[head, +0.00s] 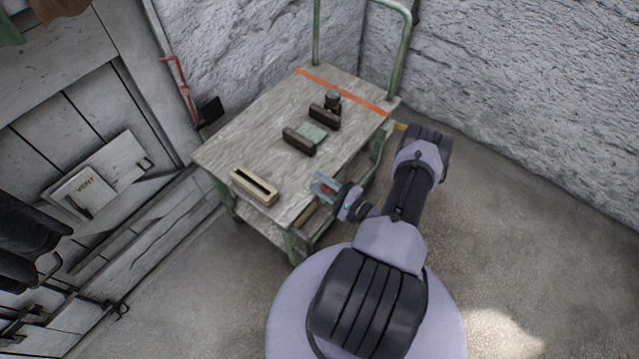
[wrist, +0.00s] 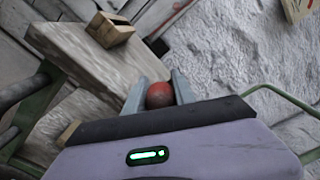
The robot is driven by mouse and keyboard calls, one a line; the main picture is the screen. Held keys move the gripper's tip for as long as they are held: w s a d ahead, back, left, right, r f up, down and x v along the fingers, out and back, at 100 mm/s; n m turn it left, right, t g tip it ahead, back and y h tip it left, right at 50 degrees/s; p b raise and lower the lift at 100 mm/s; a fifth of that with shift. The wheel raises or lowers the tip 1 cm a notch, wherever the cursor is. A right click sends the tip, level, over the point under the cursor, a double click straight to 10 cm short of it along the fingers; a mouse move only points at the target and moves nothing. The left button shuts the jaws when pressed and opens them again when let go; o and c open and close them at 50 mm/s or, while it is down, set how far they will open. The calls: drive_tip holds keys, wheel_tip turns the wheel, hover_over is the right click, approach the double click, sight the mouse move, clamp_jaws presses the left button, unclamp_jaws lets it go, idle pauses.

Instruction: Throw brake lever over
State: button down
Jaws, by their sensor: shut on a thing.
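My gripper (head: 326,186) is at the near edge of the wooden-topped cart (head: 235,140). In the wrist view its two grey fingers (wrist: 158,94) are shut on a round red knob (wrist: 160,95), one finger on each side. The knob looks like the end of the brake lever, but no lever shaft shows below it; my gripper hides that part. In the head view only a small bit of red shows between the fingers.
A pale slotted block (head: 254,186) lies on the cart top left of my gripper. Two dark blocks (head: 299,141), a green pad (head: 312,131) and a dark cylinder (head: 333,99) stand farther back. An orange stripe (head: 345,92) crosses the far end. Floor right of my arm is clear.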

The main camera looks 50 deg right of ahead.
drive_tip(key=shift+a+f, duration=0.15)
drive_tip(key=shift+a, duration=0.05)
drive_tip(key=c, duration=1.1)
unclamp_jaws()
drive_tip(key=shift+s+d, duration=0.1)
drive_tip(key=shift+s, duration=0.1)
drive_tip(key=s+p, duration=0.1)
drive_tip(key=s, duration=0.4)
drive_tip(key=s+p, duration=0.1)
drive_tip(key=s, duration=0.5)
drive_tip(key=s+d+p, duration=0.1)
drive_tip(key=s, duration=0.5)
drive_tip(key=shift+d, duration=0.1)
